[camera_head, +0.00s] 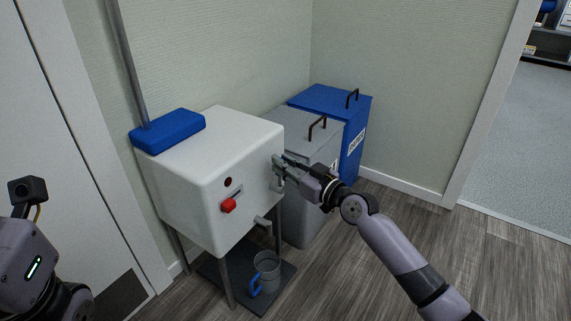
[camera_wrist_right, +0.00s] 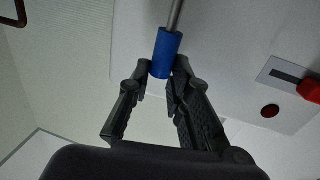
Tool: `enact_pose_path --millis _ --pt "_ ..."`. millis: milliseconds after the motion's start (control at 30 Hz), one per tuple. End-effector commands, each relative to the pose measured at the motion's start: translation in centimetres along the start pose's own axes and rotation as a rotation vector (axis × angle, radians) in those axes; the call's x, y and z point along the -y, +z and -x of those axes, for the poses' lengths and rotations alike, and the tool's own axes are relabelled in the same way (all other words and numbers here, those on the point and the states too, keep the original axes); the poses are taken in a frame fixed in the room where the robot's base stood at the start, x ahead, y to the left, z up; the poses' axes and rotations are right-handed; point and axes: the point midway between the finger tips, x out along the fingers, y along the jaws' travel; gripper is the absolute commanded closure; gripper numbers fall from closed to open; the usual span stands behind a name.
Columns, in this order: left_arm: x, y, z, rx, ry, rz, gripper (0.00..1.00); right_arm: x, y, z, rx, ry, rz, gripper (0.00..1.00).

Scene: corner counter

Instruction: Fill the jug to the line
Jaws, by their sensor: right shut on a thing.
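A clear jug (camera_head: 266,268) with a blue handle stands on a dark mat under the white dispenser (camera_head: 185,192). A grey spout (camera_head: 263,222) sticks out above the jug. I cannot make out a line or a water level in it. My right gripper (camera_head: 278,168) is at the dispenser's right side. In the right wrist view, my right gripper (camera_wrist_right: 160,80) is shut on a blue grip (camera_wrist_right: 166,52) at the end of a metal rod. My left arm shows at the lower left, but its fingers are out of view.
The dispenser's front has a red knob (camera_head: 229,205) on a slotted plate and a dark red round spot (camera_head: 228,182). A blue block (camera_head: 168,131) with a pole sits on top. Grey (camera_head: 300,150) and blue (camera_head: 352,150) bins stand behind. Wood floor is clear at right.

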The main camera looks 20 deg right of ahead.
Motion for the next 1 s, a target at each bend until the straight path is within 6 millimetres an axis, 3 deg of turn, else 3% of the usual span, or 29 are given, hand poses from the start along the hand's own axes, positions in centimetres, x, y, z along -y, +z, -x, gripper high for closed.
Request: enact_pose_path --millis 267,600,867,900,1000 --pt "0.0 0.0 0.0 0.001 0.0 0.0 1.0 -0.2 0.0 0.0 0.003 0.0 -0.01 1.0" --pt "0.0 0.0 0.1 0.001 -0.001 0.0 1.0 -2.2 0.3 -0.4 0.046 0.001 -0.215 1.0" --pt "0.0 0.1 0.0 0.003 -0.001 0.0 1.0 -2.2 0.2 -0.4 0.047 0.001 -0.218 1.0" --pt "0.0 0.1 0.0 0.003 -0.001 0.0 1.0 -2.2 0.2 -0.4 0.046 0.001 -0.218 0.79" --pt "0.0 0.1 0.0 0.003 -0.001 0.001 1.0 -2.2 0.2 -0.4 0.046 0.001 -0.218 0.72"
